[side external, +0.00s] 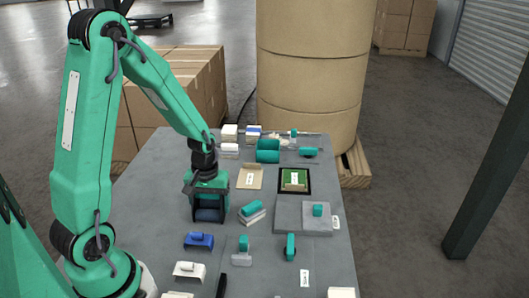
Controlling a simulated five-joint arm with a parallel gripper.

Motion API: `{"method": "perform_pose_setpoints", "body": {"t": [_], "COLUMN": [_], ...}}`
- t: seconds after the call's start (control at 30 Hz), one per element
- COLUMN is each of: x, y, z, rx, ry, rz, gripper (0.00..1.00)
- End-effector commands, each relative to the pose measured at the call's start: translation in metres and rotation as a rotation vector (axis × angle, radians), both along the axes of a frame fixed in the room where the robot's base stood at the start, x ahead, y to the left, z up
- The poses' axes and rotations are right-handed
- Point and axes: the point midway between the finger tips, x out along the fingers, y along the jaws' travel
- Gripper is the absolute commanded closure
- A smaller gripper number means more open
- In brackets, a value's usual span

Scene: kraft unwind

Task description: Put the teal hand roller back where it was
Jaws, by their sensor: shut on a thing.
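My gripper (209,217) is at the left part of the grey table, pointing down. It is shut on a dark blue thing (210,214), mostly hidden between the dark fingers; I cannot tell what it is or whether it touches the table. Several small teal pieces could be the teal hand roller. One teal piece with a dark end (290,245) stands near the front middle, and another teal piece with a dark part (310,152) lies at the back right. A third teal piece (317,210) is on a grey plate (289,216). I cannot tell which is the roller.
A teal cylinder on a white block (251,211) sits just right of my gripper. A blue block (199,240) and a white block (189,270) lie in front. A green pad in a black frame (294,180) lies behind. A large kraft roll (313,70) stands beyond the table.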

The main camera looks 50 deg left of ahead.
Motion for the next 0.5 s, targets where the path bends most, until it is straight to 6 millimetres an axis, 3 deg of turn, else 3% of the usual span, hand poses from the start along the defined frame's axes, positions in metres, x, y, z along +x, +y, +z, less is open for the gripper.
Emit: {"method": "perform_pose_setpoints", "body": {"t": [0.43,0.5], "x": [0.0001,0.0], "y": [0.0001,-0.0001], "z": [-0.0051,-0.0068], "rx": [-0.001,-0.001], "ry": [0.001,0.001], "rz": [0.0,0.0], "gripper": [0.46,0.5]}}
